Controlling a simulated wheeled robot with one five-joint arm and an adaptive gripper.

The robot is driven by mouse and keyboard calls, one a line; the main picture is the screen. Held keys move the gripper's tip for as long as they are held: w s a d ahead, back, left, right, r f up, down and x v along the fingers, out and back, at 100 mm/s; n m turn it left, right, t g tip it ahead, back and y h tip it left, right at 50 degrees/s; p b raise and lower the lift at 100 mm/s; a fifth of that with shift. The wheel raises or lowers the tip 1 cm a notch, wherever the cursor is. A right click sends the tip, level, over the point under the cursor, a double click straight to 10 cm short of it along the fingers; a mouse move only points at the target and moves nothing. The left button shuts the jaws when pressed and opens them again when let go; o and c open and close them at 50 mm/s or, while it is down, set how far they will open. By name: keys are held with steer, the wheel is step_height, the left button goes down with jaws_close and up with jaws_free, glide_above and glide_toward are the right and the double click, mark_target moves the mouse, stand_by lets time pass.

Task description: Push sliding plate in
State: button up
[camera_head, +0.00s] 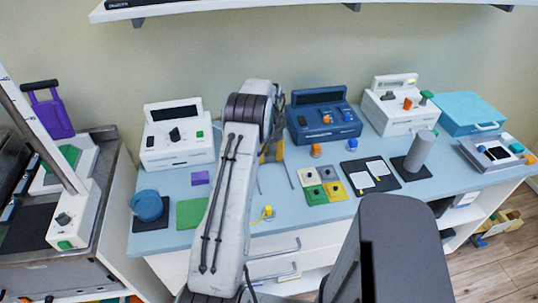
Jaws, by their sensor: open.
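I cannot tell for sure which thing is the sliding plate. A low silver device (472,153) at the right end of the blue table carries a dark plate-like part (497,154) with a white piece beside it. My gripper (275,188) is over the middle of the table, largely hidden behind my arm. Two thin fingers show apart, with nothing seen between them. It is well left of the silver device and in front of the dark blue device (322,126).
White devices (178,150) and (400,112) stand along the wall. A grey cylinder (420,150), coloured square blocks (319,194), a blue round piece (146,204) and a light blue case (470,112) are on the table (285,222). A shelf (250,7) hangs above.

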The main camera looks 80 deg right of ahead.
step_height(320, 180, up, 12)
stand_by(0.6)
stand_by(0.8)
